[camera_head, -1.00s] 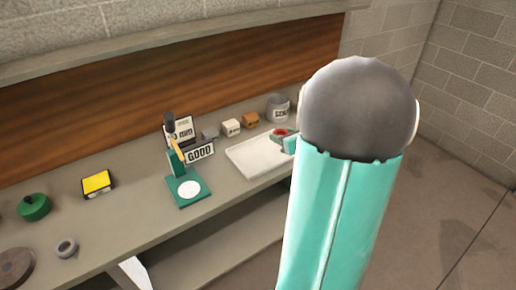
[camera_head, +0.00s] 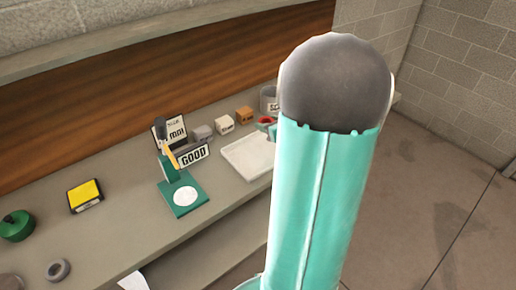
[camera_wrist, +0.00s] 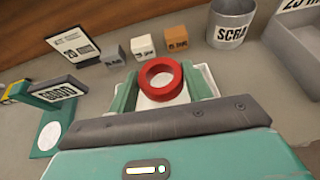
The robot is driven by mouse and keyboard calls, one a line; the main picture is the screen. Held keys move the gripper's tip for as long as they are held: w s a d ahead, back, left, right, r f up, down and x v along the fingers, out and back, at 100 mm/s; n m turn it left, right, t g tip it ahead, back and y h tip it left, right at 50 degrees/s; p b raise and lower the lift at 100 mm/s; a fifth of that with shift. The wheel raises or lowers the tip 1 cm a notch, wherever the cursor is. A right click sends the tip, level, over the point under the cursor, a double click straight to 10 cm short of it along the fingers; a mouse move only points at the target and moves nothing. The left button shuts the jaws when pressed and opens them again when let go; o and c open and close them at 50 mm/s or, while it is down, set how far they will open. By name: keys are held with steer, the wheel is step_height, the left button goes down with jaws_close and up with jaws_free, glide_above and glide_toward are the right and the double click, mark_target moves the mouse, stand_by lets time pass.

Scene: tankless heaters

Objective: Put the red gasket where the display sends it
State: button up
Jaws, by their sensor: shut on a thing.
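The red gasket (camera_wrist: 163,97) is a thick ring between the two green fingers of my gripper (camera_wrist: 161,88) in the wrist view. My gripper is shut on it, above the white tray (camera_wrist: 207,78). In the head view the gasket (camera_head: 265,121) shows as a small red patch by the tray (camera_head: 236,160), with my arm hiding most of the gripper. A display panel reading GOOD (camera_head: 194,155) stands at the green gauge stand (camera_head: 184,198). The panel also shows in the wrist view (camera_wrist: 58,91). Behind it is a white card (camera_wrist: 73,44) whose text is hard to read.
A grey bin marked SCRA (camera_wrist: 232,22) stands behind the tray, beside a grey box (camera_wrist: 290,45). Small labelled grey (camera_wrist: 114,55), white (camera_wrist: 143,46) and orange (camera_wrist: 176,41) blocks line the back. A yellow-topped box (camera_head: 86,195) and green round thing (camera_head: 16,226) lie left.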

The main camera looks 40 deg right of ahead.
steer(key=shift+s+f, duration=0.1)
steer(key=shift+f, duration=2.25)
steer(key=o, duration=1.1)
steer(key=v, duration=1.3)
steer(key=shift+s+a+r, duration=0.1)
steer(key=shift+s+r, duration=0.1)
steer(key=shift+s, duration=0.15)
